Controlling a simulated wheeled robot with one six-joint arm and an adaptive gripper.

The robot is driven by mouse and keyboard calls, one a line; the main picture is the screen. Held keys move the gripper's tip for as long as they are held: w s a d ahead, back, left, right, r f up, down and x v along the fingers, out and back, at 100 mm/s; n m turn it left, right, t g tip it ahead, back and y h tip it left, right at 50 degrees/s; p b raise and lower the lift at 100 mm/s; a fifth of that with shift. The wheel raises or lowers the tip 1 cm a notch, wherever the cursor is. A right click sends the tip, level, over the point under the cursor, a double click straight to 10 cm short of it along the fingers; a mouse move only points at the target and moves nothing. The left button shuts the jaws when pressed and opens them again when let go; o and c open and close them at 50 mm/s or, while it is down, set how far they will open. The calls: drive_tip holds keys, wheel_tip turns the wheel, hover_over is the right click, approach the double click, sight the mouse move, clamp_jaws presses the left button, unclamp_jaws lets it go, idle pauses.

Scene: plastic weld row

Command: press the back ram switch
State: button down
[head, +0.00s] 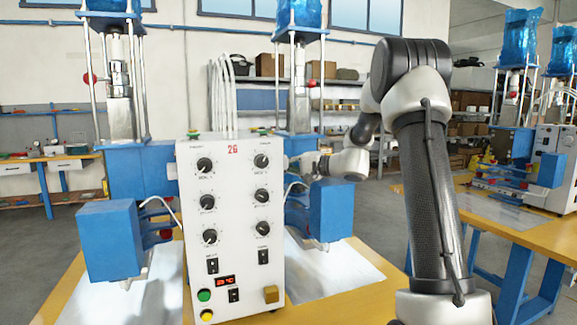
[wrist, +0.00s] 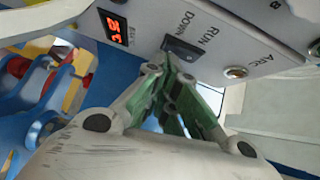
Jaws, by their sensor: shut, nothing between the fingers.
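In the wrist view a dark rocker switch (wrist: 181,50) sits on a white panel face, beside lettering that seems to read RUN and DOWN. My gripper (wrist: 168,78) is shut and empty, its green-padded fingers pointing at that panel. The fingertips are right by the switch's lower edge; I cannot tell whether they touch it. In the head view my gripper (head: 298,164) is at the right edge of the white control box (head: 236,210), partly hidden by it. The face seen by the wrist camera is not visible in the head view.
A red display (wrist: 113,24) and a round metal part (wrist: 236,72) flank the switch. The box's front carries several knobs, black switches and a green button (head: 204,295). Blue press parts (head: 330,208) stand close beside my arm. A yellow table (head: 355,290) lies below.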

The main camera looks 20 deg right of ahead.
drive_tip(key=v, duration=1.1)
drive_tip(key=shift+s+d+f, duration=0.1)
drive_tip(key=shift+s, duration=0.3)
idle(0.3)
